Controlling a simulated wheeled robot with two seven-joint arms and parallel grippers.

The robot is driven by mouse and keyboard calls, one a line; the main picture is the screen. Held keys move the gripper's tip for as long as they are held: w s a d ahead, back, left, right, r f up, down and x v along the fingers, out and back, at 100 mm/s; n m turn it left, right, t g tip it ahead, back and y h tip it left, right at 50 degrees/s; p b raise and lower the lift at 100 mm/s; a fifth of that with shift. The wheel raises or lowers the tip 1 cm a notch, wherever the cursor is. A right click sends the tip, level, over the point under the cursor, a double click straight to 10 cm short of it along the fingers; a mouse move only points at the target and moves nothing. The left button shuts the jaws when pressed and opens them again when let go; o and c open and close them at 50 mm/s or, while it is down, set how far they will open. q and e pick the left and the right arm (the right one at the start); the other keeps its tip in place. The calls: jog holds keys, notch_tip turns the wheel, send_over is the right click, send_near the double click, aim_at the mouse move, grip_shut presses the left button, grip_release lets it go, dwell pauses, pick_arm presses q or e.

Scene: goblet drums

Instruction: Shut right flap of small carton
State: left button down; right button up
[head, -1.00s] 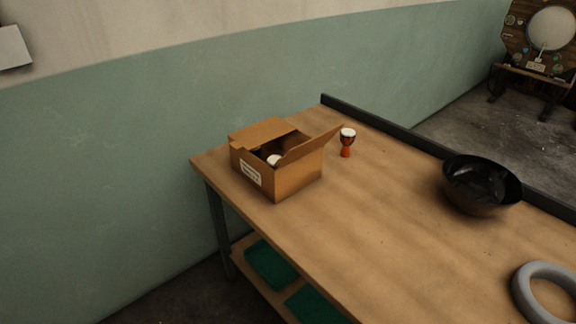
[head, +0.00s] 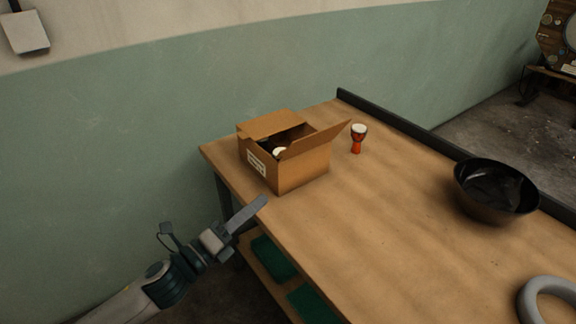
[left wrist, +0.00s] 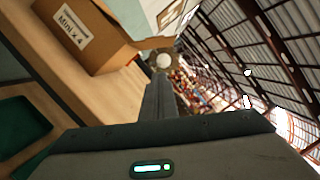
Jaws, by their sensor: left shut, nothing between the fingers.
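The small carton (head: 287,153) stands on the left end of the wooden table. Its right flap (head: 315,139) sticks up and out to the right, open. The left flap (head: 270,124) lies nearly flat over part of the opening. A white drum head (head: 280,150) shows inside. My left gripper (head: 263,200) is shut and empty, in front of the carton at the table's near edge, apart from it. In the left wrist view its fingers (left wrist: 158,98) are together, and the labelled carton (left wrist: 85,35) is at the upper left. My right gripper is not in view.
A black bowl (head: 495,190) and a grey ring (head: 530,300) are farther right. The table (head: 370,220) is bare between them. Green items (head: 272,258) lie on the lower shelf.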

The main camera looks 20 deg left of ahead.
pick_arm(q)
jog(key=w+d+r+p, duration=0.1)
jog(key=w+r+p, duration=0.2)
jog(key=w, duration=0.8)
jog(key=shift+d+r+p, duration=0.25)
jog(key=shift+d+p, duration=0.05)
jog(key=shift+p, duration=0.2)
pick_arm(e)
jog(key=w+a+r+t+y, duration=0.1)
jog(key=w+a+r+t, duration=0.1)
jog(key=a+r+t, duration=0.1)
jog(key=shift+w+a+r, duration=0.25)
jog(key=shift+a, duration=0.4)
pick_arm(q)
jog(key=shift+r, duration=0.1)
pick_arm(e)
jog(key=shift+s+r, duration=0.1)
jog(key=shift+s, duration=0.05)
